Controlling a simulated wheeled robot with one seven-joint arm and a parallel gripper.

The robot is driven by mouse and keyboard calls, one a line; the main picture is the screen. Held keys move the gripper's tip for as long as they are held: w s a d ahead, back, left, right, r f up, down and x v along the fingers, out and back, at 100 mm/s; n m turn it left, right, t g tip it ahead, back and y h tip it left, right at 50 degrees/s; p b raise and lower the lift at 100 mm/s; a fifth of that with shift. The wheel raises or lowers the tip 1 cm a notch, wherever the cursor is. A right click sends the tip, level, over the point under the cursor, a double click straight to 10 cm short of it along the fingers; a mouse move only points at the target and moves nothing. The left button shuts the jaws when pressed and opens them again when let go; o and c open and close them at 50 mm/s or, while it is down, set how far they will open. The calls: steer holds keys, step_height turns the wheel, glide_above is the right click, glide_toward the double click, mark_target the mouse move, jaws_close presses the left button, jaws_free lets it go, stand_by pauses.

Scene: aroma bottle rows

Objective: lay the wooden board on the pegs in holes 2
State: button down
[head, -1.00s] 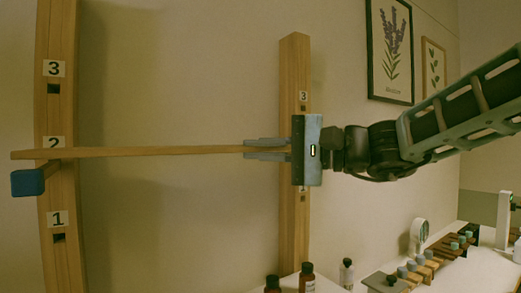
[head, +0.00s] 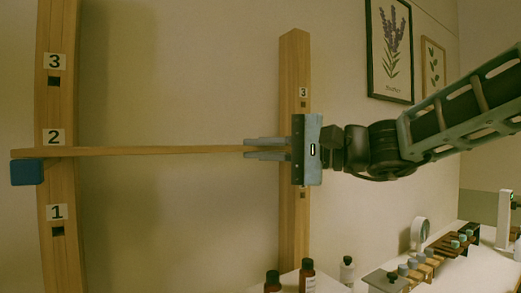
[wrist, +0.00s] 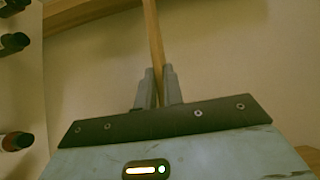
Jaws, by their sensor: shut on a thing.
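The wooden board (head: 140,151) is long and thin and stretches nearly level across the head view. My gripper (head: 246,149) is shut on its right end; the wrist view also shows the board (wrist: 154,45) between the fingers (wrist: 158,88). The board's left end lies in front of the left post (head: 62,110), just below label 2, and appears to touch the top of a blue-ended peg (head: 27,172). The label 2 area of the right post (head: 294,65) is hidden behind my gripper, so no peg shows there.
Square holes labelled 3 and 1 on the left post are empty. Brown bottles (head: 307,276) and a white bottle (head: 347,271) stand low on the counter, with racks of bottles (head: 440,255) to the right. A framed lavender picture (head: 390,45) hangs behind my arm.

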steer(key=c, duration=1.5)
jaws_free()
steer(key=shift+o, duration=0.2)
steer(key=shift+f, duration=0.1)
steer(key=shift+d, duration=0.1)
